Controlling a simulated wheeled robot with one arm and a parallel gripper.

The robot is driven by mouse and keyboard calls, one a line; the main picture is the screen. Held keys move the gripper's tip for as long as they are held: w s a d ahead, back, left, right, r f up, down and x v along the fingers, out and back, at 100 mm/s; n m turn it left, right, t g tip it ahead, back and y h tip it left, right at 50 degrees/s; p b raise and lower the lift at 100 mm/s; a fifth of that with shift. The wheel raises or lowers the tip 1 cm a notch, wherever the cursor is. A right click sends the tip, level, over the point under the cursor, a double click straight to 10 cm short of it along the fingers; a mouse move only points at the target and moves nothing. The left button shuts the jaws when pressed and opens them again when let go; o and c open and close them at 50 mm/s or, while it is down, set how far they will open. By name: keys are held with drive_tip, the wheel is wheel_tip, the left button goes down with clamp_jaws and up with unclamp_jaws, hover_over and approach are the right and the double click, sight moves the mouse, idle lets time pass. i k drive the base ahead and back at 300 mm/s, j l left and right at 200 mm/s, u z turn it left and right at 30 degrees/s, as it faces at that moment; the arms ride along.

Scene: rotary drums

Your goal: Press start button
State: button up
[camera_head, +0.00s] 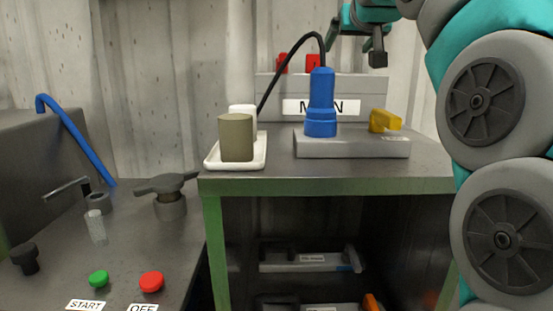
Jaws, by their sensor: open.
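The green start button (98,279) is at the lower left on the dark panel top, with a white "START" label (86,304) in front of it. A red button (151,282) with an "OFF" label (143,307) sits just to its right. My gripper (354,50) is at the top right, above the back of the green-edged table and far from the buttons. Its dark fingers are apart and hold nothing. Part of my gripper's upper body is cut off by the picture's top edge.
A black knob (25,258), a clear cylinder (96,227) and a dark handwheel (168,194) stand on the panel around the buttons. The green-edged table (330,186) holds a blue plug (321,103), a yellow switch (384,121) and a white tray (236,164) with a beige cylinder (235,138).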

sight(98, 279)
drive_tip(key=k+l, duration=0.3)
drive_tip(key=k, duration=0.2)
drive_tip(key=k+l, duration=0.35)
drive_tip(key=k, duration=0.15)
